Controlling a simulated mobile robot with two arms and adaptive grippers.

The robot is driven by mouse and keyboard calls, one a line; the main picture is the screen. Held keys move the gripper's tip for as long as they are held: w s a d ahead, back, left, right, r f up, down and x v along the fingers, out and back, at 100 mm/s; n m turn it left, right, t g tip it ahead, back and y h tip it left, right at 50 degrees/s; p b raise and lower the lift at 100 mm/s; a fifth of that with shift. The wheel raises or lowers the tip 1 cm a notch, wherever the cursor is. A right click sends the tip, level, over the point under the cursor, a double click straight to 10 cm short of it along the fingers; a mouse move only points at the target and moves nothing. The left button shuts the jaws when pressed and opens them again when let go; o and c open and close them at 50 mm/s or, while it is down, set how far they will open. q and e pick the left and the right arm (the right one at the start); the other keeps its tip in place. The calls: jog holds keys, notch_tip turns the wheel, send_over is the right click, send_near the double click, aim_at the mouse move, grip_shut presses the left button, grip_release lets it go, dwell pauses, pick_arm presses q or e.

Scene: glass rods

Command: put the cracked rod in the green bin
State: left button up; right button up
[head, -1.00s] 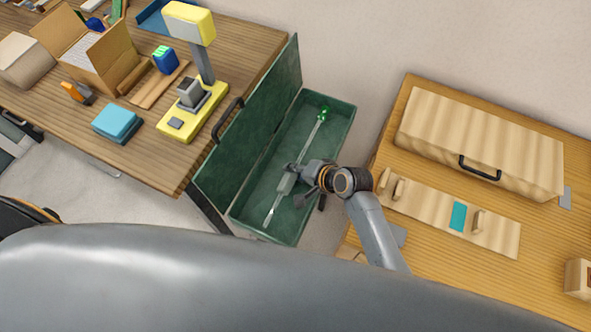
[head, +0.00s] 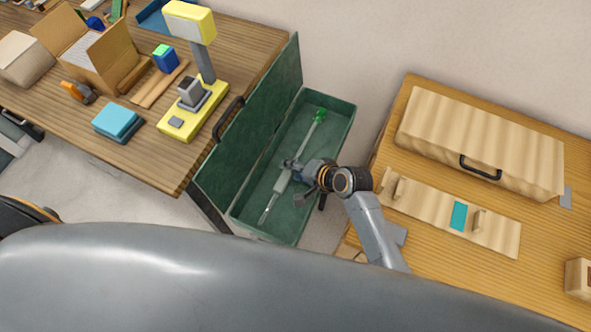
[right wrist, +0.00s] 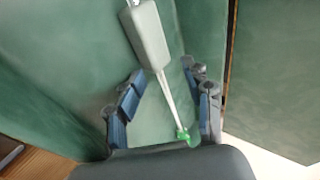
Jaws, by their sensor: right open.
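The green bin (head: 338,135) stands open between the two tables, its hinged lid (head: 268,110) raised on the left. A thin pale rod (head: 306,139) with a grey sleeve (head: 282,181) and a green end lies lengthwise within the bin's walls. The sleeve (right wrist: 150,37) and the green end (right wrist: 183,135) also show in the right wrist view. No crack can be made out. My right gripper (head: 295,182) is over the bin, open, with its fingers (right wrist: 163,72) spread on either side of the rod and apart from it. My left gripper is not in view.
The left table holds a yellow stand (head: 190,115), a teal block (head: 117,122), a hammer (head: 78,92) and an open carton (head: 98,62). The right table holds a wooden case (head: 480,140) and a board with handles (head: 495,233). The bin's walls surround my right gripper closely.

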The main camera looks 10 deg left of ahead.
jog(key=shift+s+d+f, duration=0.1)
jog(key=shift+d+f, duration=0.15)
jog(key=shift+f, duration=0.05)
jog(key=shift+s+d+r, duration=0.1)
jog(key=shift+d+r, duration=0.25)
jog(key=shift+r, duration=0.05)
jog(key=v, duration=1)
jog(key=shift+d+r, duration=0.1)
jog(key=shift+r, duration=0.5)
jog(key=shift+s, duration=0.15)
